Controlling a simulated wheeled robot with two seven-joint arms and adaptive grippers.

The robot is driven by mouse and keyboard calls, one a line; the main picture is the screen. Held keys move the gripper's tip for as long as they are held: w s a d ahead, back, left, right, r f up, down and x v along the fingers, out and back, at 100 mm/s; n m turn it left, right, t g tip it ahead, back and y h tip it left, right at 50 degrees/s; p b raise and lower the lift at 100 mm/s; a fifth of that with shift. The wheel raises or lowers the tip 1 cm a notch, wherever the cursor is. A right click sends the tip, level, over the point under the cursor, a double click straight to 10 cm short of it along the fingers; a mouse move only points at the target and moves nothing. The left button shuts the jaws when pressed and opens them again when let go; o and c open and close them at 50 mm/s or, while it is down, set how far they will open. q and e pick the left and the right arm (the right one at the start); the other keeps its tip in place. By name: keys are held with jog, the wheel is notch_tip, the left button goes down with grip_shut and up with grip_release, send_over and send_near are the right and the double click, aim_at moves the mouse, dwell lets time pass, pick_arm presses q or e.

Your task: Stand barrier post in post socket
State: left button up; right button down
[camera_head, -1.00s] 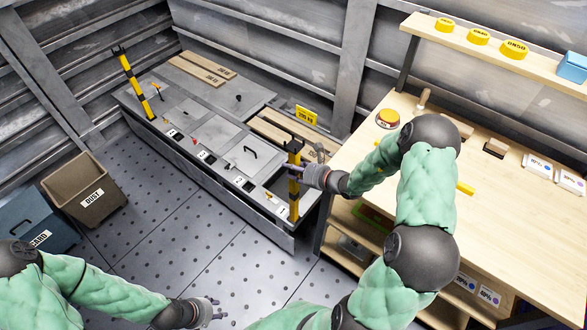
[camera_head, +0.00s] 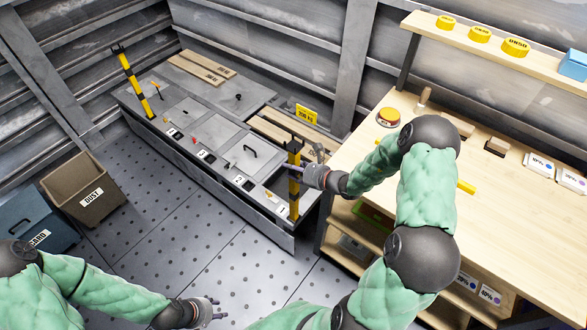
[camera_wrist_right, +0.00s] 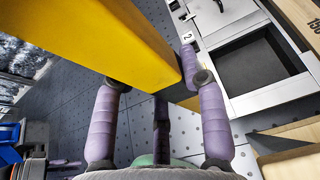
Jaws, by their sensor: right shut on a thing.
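A yellow-and-black barrier post (camera_head: 294,196) stands roughly upright at the near right end of the low grey platform. My right gripper (camera_head: 303,175) is shut on it at about mid-height. In the right wrist view the post's yellow face (camera_wrist_right: 100,40) fills the upper left, with the purple fingers (camera_wrist_right: 155,110) around it. The post's foot is by the label 1 at the platform's front edge. A socket under it cannot be made out, so I cannot tell whether the foot is seated. My left gripper (camera_head: 214,309) is empty, low over the floor, with its fingers apart.
A second striped post (camera_head: 133,82) stands at the platform's far left end. The platform (camera_head: 190,165) carries panels, handles and small parts. A wooden workbench (camera_head: 400,215) stands close on the right. Bins (camera_head: 84,190) stand at left; the floor between is clear.

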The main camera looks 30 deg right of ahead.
jog(key=shift+f+b, duration=1.3)
jog(key=shift+f, duration=0.3)
dwell(2.0)
jog(key=c, duration=0.7)
grip_release()
jog(key=shift+o, duration=0.4)
jog(key=shift+f, duration=0.1)
jog(key=v, duration=0.8)
jog(key=shift+d, duration=0.1)
